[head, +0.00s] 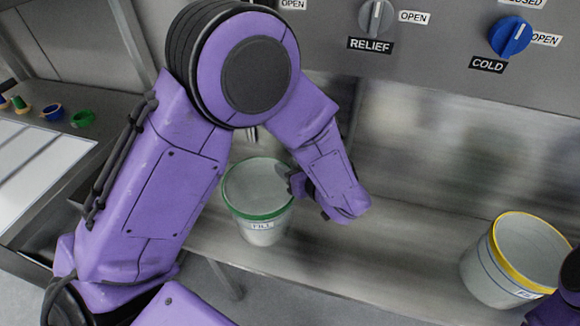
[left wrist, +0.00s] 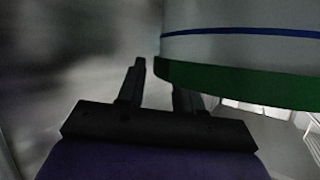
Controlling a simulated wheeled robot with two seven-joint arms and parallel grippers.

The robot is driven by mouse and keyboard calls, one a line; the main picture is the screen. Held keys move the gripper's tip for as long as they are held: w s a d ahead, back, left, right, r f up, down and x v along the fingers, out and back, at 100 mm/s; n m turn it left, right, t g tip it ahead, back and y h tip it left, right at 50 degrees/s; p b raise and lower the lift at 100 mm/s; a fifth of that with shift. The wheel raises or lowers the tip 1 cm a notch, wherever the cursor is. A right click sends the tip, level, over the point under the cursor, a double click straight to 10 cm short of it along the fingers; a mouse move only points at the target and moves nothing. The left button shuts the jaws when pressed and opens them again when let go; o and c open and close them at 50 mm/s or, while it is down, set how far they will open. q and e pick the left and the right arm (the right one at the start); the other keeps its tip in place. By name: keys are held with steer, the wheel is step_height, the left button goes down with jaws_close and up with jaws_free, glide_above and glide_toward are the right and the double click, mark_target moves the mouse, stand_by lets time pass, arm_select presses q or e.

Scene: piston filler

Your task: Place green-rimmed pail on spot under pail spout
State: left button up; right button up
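The green-rimmed pail (head: 262,225), a pale pail labelled "FILL", stands upright on the metal ledge. A small metal spout end (head: 252,133) shows just behind its top, partly hidden by my left arm. My left gripper (head: 298,184) is at the pail's right rim. In the left wrist view, the fingers (left wrist: 158,82) are apart; one is outside the green rim (left wrist: 235,84) and the other is partly hidden behind it. A gap shows between the outer finger and the rim. My right gripper is only a dark part (head: 572,275) at the right edge, its fingers unclear.
A yellow-rimmed pail (head: 505,268) stands on the ledge (head: 375,255) at the right, beside my right arm. The ledge between the pails is clear. A panel with a RELIEF knob (head: 376,17) and a blue COLD knob (head: 510,37) stands behind. Small coloured parts (head: 52,112) lie at the far left.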

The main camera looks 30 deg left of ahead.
arm_select(q)
steer(key=shift+r, duration=0.1)
steer(key=v, duration=1.2)
steer(key=shift+p, duration=0.45)
